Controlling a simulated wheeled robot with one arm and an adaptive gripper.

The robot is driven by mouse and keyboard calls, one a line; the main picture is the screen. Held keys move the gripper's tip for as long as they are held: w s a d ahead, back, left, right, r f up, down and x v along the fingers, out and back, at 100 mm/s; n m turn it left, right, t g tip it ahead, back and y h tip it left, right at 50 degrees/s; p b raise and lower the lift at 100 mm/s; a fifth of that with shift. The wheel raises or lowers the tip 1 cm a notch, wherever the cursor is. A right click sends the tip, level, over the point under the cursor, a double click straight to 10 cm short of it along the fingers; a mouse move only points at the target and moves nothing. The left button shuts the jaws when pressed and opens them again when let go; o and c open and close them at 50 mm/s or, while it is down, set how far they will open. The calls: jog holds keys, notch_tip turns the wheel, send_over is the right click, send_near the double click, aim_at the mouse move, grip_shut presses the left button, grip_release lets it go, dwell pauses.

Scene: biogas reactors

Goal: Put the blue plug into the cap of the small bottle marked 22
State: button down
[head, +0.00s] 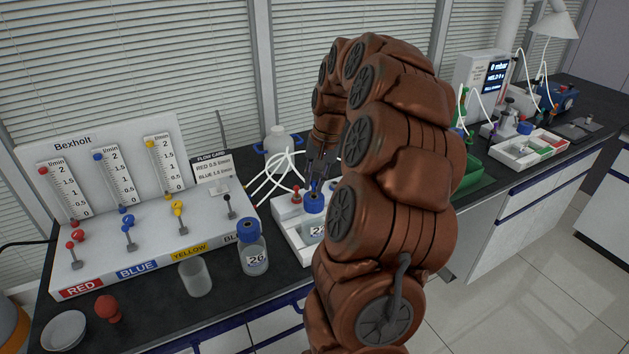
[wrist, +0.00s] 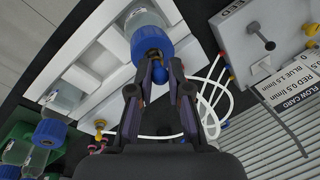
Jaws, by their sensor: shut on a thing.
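In the head view the small bottle (head: 316,232) with a blue cap (head: 313,203) stands in the white tray; its label shows a 2, the rest hidden behind my arm. My gripper (head: 314,187) points down just over this cap. In the wrist view my gripper (wrist: 160,84) is shut on the blue plug (wrist: 161,73), held between the fingertips. The plug lies at the edge of the opening in the blue cap (wrist: 146,40). I cannot tell whether it touches the cap or is inside it.
Another bottle, marked 26 (head: 254,257), stands left of the tray (head: 294,232), near an empty glass (head: 195,278). The flow panel (head: 130,215) with levers fills the left. White tubes (head: 272,178) run behind the tray. A green bin (head: 470,178) is beyond my arm.

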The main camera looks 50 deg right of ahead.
jog(key=shift+f+b, duration=0.55)
jog(key=shift+f, duration=0.1)
dwell(0.5)
dwell(0.4)
jog(key=c, duration=1)
grip_release()
jog(key=shift+r, duration=0.1)
jog(key=r, duration=0.4)
jog(key=s+d+r, duration=0.1)
jog(key=r, duration=0.6)
jog(key=shift+s+d+r, duration=0.2)
jog(key=shift+s+r, duration=0.1)
jog(key=shift+s, duration=0.1)
